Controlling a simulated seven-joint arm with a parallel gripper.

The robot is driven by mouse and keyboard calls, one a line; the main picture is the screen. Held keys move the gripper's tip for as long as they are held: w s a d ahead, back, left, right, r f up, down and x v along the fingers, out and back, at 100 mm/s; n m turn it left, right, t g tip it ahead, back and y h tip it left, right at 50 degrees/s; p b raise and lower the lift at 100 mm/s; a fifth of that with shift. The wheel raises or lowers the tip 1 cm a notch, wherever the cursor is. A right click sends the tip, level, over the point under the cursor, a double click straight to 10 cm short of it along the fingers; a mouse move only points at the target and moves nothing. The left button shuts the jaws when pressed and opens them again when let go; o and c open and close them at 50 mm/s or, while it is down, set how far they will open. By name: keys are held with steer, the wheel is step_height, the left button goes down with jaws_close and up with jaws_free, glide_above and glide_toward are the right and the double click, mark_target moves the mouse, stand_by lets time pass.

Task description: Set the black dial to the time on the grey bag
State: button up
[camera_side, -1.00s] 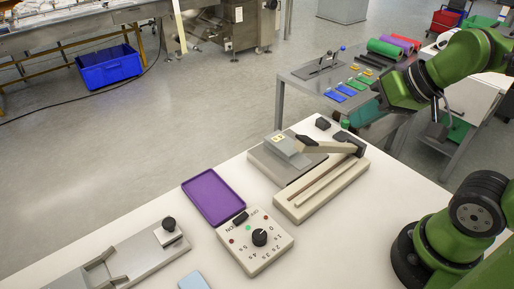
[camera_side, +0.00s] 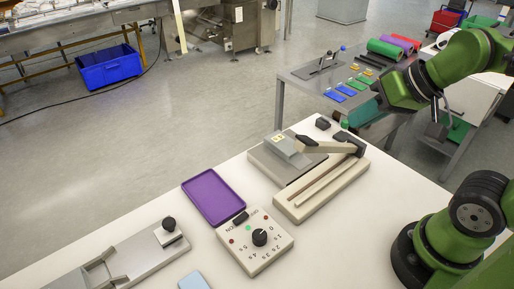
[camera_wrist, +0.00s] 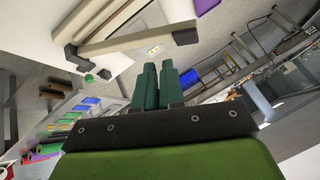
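The black dial (camera_side: 260,237) is a round knob on a pale control box (camera_side: 262,262) with small time marks around it; its exact setting is too small to read surely. The dial is not in the wrist view.
The pale sealer (camera_side: 320,190) with its lever stands behind the control box. A purple tray (camera_side: 213,197) lies left of it. A grey metal fixture (camera_side: 140,257) with a black knob and a light blue block (camera_side: 193,281) are at the front left. A side table (camera_side: 300,76) holds coloured items.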

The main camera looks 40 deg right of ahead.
steer(key=o, duration=0.7)
steer(key=a+n, duration=0.1)
steer(key=a, duration=0.1)
steer(key=w+a+f+n+g, duration=0.1)
steer(key=a+g+y, duration=0.1)
steer(key=a, duration=0.1)
steer(key=shift+w+a+f+n, duration=0.2)
steer(key=shift+a+f+n, duration=0.1)
steer(key=shift+f+n, duration=0.1)
steer(key=shift+o, duration=0.9)
steer(key=w+a+f+n+g, duration=0.1)
steer(key=a+n+g, duration=0.1)
steer(key=a+n, duration=0.3)
steer(key=shift+w+a+g, duration=0.2)
steer(key=shift+a+g, duration=0.1)
steer(key=shift+a, duration=0.25)
steer(key=n+g+h, duration=0.3)
steer(key=n, duration=1)
glide_above(261, 233)
step_height(261, 233, down, 2)
step_height(261, 233, down, 16)
steer(key=shift+s+f, duration=0.1)
steer(key=shift+f, duration=0.05)
steer(key=shift+c, duration=0.3)
steer(key=c, duration=1)
